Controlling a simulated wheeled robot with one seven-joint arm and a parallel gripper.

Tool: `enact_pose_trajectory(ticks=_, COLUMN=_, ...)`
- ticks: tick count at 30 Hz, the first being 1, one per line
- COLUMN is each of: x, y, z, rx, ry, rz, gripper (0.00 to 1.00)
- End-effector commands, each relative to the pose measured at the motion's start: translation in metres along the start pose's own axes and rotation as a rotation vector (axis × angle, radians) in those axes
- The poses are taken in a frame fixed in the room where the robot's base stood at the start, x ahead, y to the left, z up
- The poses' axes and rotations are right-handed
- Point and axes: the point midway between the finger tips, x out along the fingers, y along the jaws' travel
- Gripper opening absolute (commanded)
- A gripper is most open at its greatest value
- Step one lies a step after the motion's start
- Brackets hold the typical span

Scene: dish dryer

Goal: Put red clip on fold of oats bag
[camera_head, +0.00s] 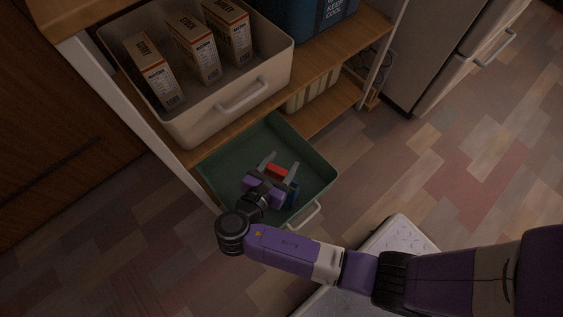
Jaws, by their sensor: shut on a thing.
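The red clip (277,171) is at the inside of a green bin, between the two fingers of my gripper (279,166). My gripper reaches down into the bin from the front and is shut on the clip. Whether the clip still touches the bin floor cannot be told. I cannot make out an oats bag in this view.
The green bin (230,162) sits low, pulled out below a shelf. A small blue thing (293,192) is beside my gripper in it. Above stands a white bin (184,125) with three cartons (192,47). A blue container (318,14) stands on the shelf. Floor at right is clear.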

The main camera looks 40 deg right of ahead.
Motion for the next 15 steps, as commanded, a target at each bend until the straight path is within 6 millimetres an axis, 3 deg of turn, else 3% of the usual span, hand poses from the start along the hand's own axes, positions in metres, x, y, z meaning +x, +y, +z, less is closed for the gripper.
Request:
enact_pose_trajectory(ticks=1, x=0.0002, y=0.0001, z=-0.0006, rx=0.0, ry=0.0, rz=0.0, gripper=0.16)
enact_pose_trajectory(ticks=2, x=0.0003, y=0.0002, z=-0.0007, rx=0.0, ry=0.0, rz=0.0, gripper=0.56)
enact_pose_trajectory(ticks=5, x=0.0002, y=0.0001, z=-0.0006, rx=0.0, ry=0.0, rz=0.0, gripper=0.75)
enact_pose_trajectory(ticks=6, x=0.0002, y=0.0001, z=-0.0007, rx=0.0, ry=0.0, rz=0.0, gripper=0.79)
enact_pose_trajectory(ticks=15, x=-0.004, y=0.0004, z=0.0002, rx=-0.001, ry=0.001, rz=0.001, gripper=0.79)
